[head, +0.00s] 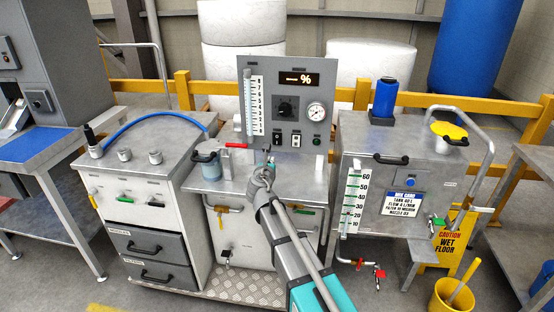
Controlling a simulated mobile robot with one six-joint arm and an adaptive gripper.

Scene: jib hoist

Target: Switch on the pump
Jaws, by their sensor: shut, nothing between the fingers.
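A grey upright control panel (292,102) stands at the back of the middle bench. It has an amber display (295,79) showing dashes and a % sign, a black rotary knob (285,107) and a round gauge (316,111). Along its lower edge are a dark switch (278,139), a light-plated switch (296,140) and a green button (317,141). Which one is the pump control cannot be read. My gripper (267,156) is shut and empty, just in front of and below the dark switch in the picture. Contact with the panel cannot be told.
A grey-blue jar (207,167) and a red-handled valve (236,145) stand left of my gripper. A tank (385,180) with a level scale is on the right, a drawer cabinet (150,200) on the left. A wet-floor sign (440,243) and yellow bucket (452,296) occupy the right floor.

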